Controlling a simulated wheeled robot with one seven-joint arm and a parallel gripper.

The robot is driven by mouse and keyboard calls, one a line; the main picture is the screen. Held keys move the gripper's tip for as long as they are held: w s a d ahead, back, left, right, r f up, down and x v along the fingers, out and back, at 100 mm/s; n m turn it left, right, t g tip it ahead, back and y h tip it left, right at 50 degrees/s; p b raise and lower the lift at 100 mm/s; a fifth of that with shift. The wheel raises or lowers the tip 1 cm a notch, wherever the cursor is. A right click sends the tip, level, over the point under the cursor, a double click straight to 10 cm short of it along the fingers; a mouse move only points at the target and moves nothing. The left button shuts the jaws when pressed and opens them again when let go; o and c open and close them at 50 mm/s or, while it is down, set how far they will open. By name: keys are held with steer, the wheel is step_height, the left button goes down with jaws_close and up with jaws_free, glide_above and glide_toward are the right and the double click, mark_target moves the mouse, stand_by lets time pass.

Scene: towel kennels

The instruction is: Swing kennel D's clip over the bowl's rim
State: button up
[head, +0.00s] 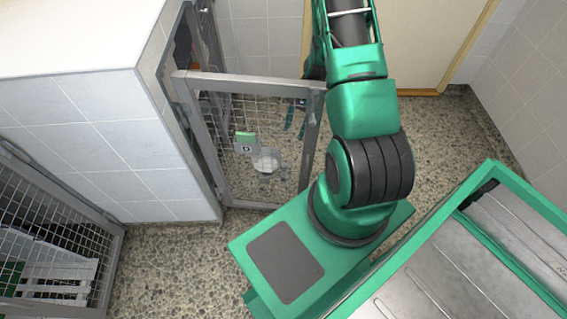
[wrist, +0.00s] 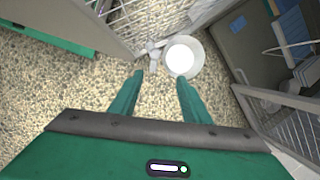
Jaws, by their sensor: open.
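Kennel D's mesh door (head: 222,112) stands swung open in the head view, with a green and white "D" label (head: 246,143) on it. A white bowl (head: 268,162) shows by the mesh below the label. In the wrist view the round bowl (wrist: 183,56) is beside the door (wrist: 103,30), with a small pale grey piece, apparently the clip (wrist: 152,47), between them. Whether the clip is over the rim I cannot tell. My gripper (wrist: 160,75) is open and empty, its fingertips just short of the bowl and clip. It is partly hidden behind the door in the head view (head: 295,130).
Another mesh kennel door (head: 50,235) is at the lower left. A tiled block (head: 95,135) stands left of door D. In the wrist view an opening with blue folded items (wrist: 293,32) and a mesh door (wrist: 285,125) lie right. Pebbled floor (wrist: 60,95) is clear on the left.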

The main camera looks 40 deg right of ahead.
steer(key=shift+m+y, duration=0.5)
steer(key=shift+m, duration=0.4)
steer(key=x, duration=0.6)
steer(key=s+d+x, duration=0.1)
steer(key=x, duration=1)
steer(key=shift+s+f, duration=0.15)
steer(key=shift+f, duration=0.45)
steer(key=c, duration=1)
